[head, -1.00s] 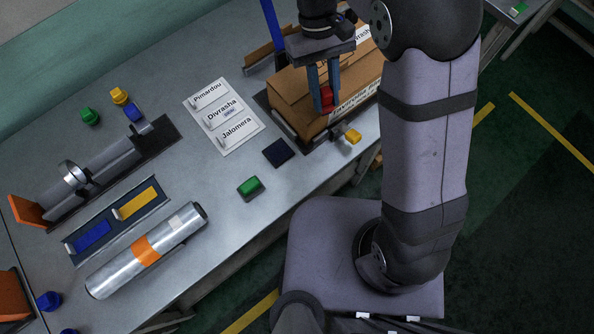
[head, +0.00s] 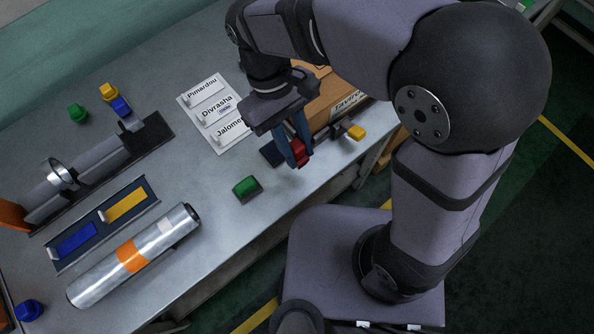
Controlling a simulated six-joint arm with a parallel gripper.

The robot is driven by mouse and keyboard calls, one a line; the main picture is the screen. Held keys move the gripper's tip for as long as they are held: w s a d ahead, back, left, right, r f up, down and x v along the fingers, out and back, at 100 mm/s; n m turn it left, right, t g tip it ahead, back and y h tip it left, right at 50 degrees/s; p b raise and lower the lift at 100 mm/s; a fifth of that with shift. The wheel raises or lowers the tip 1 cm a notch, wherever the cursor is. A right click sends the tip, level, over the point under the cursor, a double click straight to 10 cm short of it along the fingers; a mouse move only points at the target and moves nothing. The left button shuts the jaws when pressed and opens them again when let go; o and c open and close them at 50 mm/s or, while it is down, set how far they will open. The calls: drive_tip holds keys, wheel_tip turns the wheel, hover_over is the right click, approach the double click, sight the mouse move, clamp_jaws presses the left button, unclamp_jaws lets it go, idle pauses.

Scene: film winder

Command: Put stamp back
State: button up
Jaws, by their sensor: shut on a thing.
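My gripper (head: 297,155) is shut on a red stamp (head: 299,149) and holds it near the front edge of the table. The red stamp is upright or slightly tilted; its lower end is hard to make out. A dark square pad (head: 270,151) lies on the table just left of the stamp, partly hidden by my gripper. A green stamp (head: 246,187) on a dark base stands to the lower left of the pad. The cardboard box (head: 327,97) is behind my gripper and mostly hidden by my arm.
A yellow knob (head: 356,132) sticks out by the box. A label board (head: 207,113) lies left of my gripper. A film winder (head: 90,170), a tray (head: 141,189) with blue and yellow pieces, and a silver roll (head: 150,248) are on the left. Loose yellow, green and blue knobs (head: 108,92) stand behind.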

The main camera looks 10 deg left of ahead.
drive_tip(key=shift+f, duration=4.75)
drive_tip(key=shift+f, duration=0.2)
drive_tip(key=o, duration=0.8)
drive_tip(key=shift+o, duration=0.2)
drive_tip(key=shift+r, duration=0.1)
drive_tip(key=v, duration=1.2)
drive_tip(key=shift+r, duration=0.1)
drive_tip(key=d+f+m+t+y+p, duration=0.1)
drive_tip(key=d+m, duration=0.3)
drive_tip(key=d, duration=0.6)
drive_tip(key=d+f+m+t+y+p, duration=0.2)
drive_tip(key=d+f+m, duration=0.2)
drive_tip(key=d, duration=0.7)
drive_tip(key=shift+d+m, duration=0.2)
drive_tip(key=shift+m, duration=0.3)
